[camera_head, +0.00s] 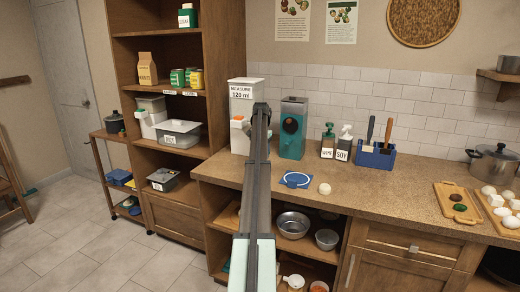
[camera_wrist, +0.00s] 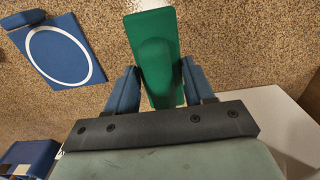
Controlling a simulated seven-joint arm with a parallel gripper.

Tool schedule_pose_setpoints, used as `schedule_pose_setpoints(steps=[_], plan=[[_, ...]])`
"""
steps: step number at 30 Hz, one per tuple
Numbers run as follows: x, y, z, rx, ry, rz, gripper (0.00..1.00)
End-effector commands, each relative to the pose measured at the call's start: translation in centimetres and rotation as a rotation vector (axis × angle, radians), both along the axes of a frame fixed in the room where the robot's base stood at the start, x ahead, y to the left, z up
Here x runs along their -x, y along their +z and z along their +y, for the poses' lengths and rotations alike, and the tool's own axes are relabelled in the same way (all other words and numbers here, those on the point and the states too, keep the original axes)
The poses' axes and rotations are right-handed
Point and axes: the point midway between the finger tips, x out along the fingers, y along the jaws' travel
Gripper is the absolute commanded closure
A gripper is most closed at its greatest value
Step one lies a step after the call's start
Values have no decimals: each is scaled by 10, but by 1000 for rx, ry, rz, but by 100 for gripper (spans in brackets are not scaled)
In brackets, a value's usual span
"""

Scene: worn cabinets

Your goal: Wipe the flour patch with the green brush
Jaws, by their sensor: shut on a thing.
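In the wrist view my gripper (camera_wrist: 158,75) is shut on the green brush (camera_wrist: 153,50), its two blue fingers on either side. The brush's broad green face points away from the gripper, over the speckled counter; I cannot tell whether it touches the surface. In the head view my arm hides the gripper and the brush. A small pale round spot (camera_head: 324,188) lies on the counter near its front edge; it may be the flour patch, but it is too small to be sure. No flour shows in the wrist view.
A blue mat with a white ring (camera_head: 297,180) lies left of the pale spot; it also shows in the wrist view (camera_wrist: 32,72). Behind stand a teal machine (camera_head: 292,145), two pump bottles (camera_head: 335,147) and a blue holder (camera_head: 376,158).

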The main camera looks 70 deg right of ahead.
Motion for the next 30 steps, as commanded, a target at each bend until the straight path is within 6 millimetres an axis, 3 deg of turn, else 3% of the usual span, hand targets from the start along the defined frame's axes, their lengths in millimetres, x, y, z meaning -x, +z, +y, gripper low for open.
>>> schedule_pose_setpoints(steps=[16,17,30], plan=[[0,-56,5,-1,1,0,71],[0,-54,8,0,1,0,76],[0,-55,49,-1,2,0,76]])
